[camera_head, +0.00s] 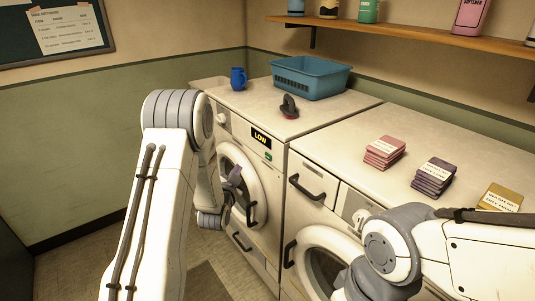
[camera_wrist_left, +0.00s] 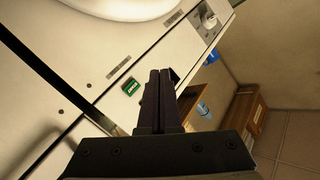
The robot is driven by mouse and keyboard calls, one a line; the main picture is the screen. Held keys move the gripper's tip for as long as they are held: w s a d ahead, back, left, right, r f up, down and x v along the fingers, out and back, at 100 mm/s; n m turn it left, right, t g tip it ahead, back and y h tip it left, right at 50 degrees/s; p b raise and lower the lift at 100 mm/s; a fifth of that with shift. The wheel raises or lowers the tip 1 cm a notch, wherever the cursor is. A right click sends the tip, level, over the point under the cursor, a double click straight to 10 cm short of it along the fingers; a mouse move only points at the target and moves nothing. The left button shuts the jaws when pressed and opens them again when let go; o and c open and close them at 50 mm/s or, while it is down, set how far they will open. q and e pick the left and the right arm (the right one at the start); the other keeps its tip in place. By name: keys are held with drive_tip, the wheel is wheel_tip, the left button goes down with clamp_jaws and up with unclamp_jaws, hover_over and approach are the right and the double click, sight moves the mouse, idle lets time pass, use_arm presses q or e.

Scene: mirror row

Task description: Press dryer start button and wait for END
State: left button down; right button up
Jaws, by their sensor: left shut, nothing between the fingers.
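The dryer (camera_head: 262,215) is the left white machine, with a round door and a small dark display (camera_head: 261,138) reading LOW in yellow. A green button (camera_head: 268,156) sits just below the display. In the left wrist view the green button (camera_wrist_left: 130,87) shows with pale lettering on the white panel, just left of the fingertips. My left gripper (camera_wrist_left: 160,73) is shut and empty, its fingers beside the button; I cannot tell the depth gap. In the head view the left gripper (camera_head: 236,174) is partly hidden by my arm, in front of the door. My right gripper is out of frame.
A second white machine with a drawer handle (camera_head: 306,188) stands at right. On the tops are a blue pitcher (camera_head: 238,79), a blue basket (camera_head: 311,78), a dark red-based iron-like item (camera_head: 289,107) and stacked packets (camera_head: 384,152). A shelf (camera_head: 420,34) holds bottles.

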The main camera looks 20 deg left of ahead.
sight(265, 155)
use_arm(q)
drive_tip(key=w+d, duration=0.5)
drive_tip(key=w, duration=0.2)
drive_tip(key=shift+d, duration=0.25)
idle(0.3)
idle(1.8)
drive_tip(key=shift+w+d, duration=0.25)
drive_tip(key=shift+w, duration=0.1)
drive_tip(key=shift+w+d+b, duration=0.25)
drive_tip(key=shift+w+b, duration=0.05)
idle(0.6)
idle(0.4)
drive_tip(key=shift+s+a, duration=0.5)
drive_tip(key=shift+s, duration=0.15)
